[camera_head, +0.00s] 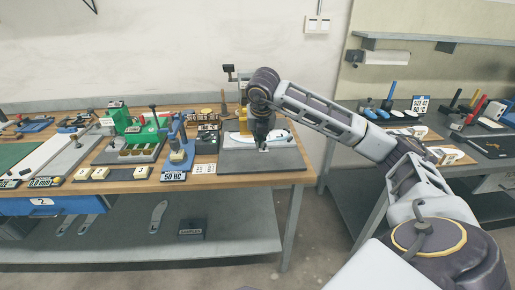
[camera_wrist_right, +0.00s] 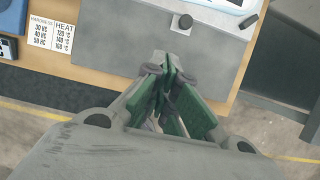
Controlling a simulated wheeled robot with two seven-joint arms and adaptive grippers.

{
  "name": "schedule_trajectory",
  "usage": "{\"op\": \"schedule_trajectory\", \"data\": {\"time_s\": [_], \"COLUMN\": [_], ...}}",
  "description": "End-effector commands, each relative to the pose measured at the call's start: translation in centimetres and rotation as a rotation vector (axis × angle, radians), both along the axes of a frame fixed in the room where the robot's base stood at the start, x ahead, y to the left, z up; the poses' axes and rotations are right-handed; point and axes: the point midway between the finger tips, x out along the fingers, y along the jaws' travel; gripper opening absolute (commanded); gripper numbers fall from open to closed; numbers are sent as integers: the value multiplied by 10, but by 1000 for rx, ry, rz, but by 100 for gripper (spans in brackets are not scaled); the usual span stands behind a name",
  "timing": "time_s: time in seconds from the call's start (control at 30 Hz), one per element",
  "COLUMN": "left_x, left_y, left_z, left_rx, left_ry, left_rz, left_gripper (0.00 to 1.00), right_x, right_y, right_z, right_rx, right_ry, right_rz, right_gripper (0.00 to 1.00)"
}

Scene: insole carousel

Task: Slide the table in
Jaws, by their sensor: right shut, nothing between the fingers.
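The sliding table is a flat dark grey plate (camera_head: 283,160) at the right end of the wooden bench, below a machine with a white and blue part (camera_head: 279,135). My right gripper (camera_head: 264,147) points down over the plate in the head view. In the wrist view its fingers (camera_wrist_right: 172,68) are together and empty, close to the plate's front edge. I cannot tell whether they touch it. My left gripper is not in view.
The wooden bench (camera_head: 235,181) carries a green machine (camera_head: 140,133), a blue press (camera_head: 177,145) and several small blocks left of the plate. A hardness and heat card (camera_wrist_right: 52,34) lies beside the plate. A second bench stands right, across a floor gap.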

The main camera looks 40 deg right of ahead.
Motion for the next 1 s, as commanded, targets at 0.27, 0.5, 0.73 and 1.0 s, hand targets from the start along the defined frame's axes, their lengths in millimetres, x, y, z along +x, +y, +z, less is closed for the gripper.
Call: {"op": "schedule_trajectory", "data": {"time_s": [0.27,0.5,0.73,1.0], "left_x": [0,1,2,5], "left_y": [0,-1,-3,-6], "left_z": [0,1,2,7], "left_rx": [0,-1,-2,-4], "left_ry": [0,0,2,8], "left_rz": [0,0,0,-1], "left_gripper": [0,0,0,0], "right_x": [0,2,7,18], "right_y": [-1,-2,-5,-12], "right_z": [0,-4,-23,-56], "right_rx": [-2,-1,0,0], "right_ry": [0,1,2,2], "right_rz": [-3,-3,-3,-3], "right_gripper": [0,0,0,0]}}
